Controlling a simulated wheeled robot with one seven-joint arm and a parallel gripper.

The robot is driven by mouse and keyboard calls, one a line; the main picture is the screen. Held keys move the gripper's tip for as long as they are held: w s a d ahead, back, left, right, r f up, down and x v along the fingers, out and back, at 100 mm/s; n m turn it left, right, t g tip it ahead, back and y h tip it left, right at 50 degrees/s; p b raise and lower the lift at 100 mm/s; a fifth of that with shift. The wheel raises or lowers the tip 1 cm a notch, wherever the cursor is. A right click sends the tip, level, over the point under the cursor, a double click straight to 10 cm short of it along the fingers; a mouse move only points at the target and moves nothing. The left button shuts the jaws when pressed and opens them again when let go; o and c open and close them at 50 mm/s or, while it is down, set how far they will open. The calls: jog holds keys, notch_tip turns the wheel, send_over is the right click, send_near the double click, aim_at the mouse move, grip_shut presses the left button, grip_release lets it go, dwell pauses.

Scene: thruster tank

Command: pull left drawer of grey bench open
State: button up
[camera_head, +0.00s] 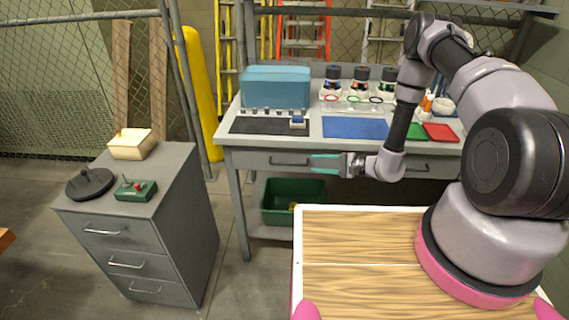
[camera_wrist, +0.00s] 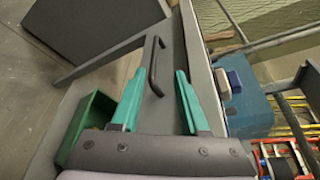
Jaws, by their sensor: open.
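The grey bench (camera_head: 228,150) stands at the back, with drawers under its top. Its left drawer (camera_head: 252,160) looks shut and has a dark bar handle (camera_head: 289,162). In the wrist view the handle (camera_wrist: 154,66) lies between and beyond the teal fingers. My gripper (camera_head: 326,163) is open and empty, in front of the drawer at the right end of the handle in the head view. In the wrist view my gripper (camera_wrist: 160,85) has its fingers on either side of the handle, and I cannot tell whether they touch it.
A green bin (camera_head: 280,215) sits on the shelf below the drawer. A grey cabinet (camera_head: 180,235) with several drawers stands at the left. A teal box (camera_head: 275,88), mats and jars stand on the bench top. Floor between cabinet and bench is clear.

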aim_at(294, 165)
jog(key=x, duration=0.3)
jog(key=f+x, duration=0.1)
jog(key=x, duration=0.7)
jog(key=shift+f, duration=0.2)
grip_shut()
dwell(1.1)
